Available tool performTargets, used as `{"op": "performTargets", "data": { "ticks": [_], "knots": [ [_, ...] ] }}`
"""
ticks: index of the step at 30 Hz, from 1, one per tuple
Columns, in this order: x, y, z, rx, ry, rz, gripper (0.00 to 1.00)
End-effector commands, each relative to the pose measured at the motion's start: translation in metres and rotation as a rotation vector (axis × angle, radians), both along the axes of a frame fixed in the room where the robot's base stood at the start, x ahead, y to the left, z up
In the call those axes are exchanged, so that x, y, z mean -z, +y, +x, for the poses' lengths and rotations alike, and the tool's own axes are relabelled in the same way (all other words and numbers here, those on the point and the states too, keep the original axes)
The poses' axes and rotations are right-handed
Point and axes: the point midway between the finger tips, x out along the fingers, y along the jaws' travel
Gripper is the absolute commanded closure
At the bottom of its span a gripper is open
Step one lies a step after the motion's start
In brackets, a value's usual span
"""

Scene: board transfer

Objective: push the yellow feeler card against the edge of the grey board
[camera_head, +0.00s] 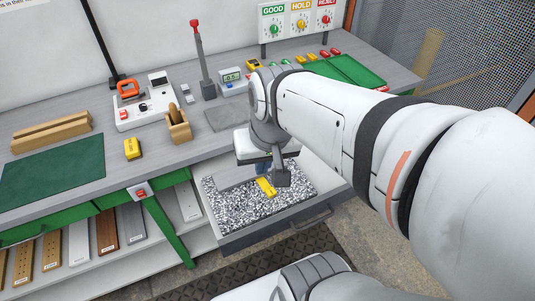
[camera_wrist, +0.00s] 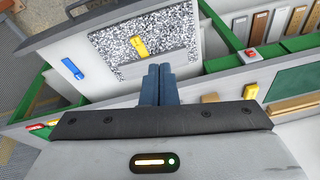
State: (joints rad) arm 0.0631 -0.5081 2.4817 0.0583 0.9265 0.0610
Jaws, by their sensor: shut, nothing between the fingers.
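The yellow feeler card (camera_head: 266,187) lies on the black-and-white speckled liner of an open drawer. It also shows in the wrist view (camera_wrist: 139,45), just beyond my fingertips. The grey board (camera_head: 234,178) lies flat at the back of the drawer, partly hidden by my gripper. In the wrist view a strip of the board (camera_wrist: 146,68) shows beside my fingers. The card is close to the board's edge; I cannot tell whether they touch. My gripper (camera_head: 262,170) is above the drawer by the board and card. Its two blue-grey fingers (camera_wrist: 160,68) are together and empty.
The drawer's front wall (camera_head: 285,226) and side walls surround the liner. A blue object (camera_wrist: 72,68) lies left of the speckled area in the wrist view. The bench top holds a green mat (camera_head: 52,174), a yellow block (camera_head: 132,148) and a wooden holder (camera_head: 178,126).

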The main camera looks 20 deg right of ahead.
Motion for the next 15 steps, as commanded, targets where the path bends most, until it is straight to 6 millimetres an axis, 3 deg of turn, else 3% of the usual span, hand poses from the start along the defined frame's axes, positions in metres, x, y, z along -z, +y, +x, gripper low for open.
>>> {"op": "performTargets", "data": {
  "ticks": [1, 6, 15],
  "knots": [
    [0.025, -0.005, 0.005, 0.094, 0.043, 0.047, 1.0],
    [0.091, -0.037, 0.025, 0.561, 0.208, 0.283, 1.0],
    [0.194, -0.121, 0.058, 1.378, 0.452, 0.766, 1.0]
  ]
}}
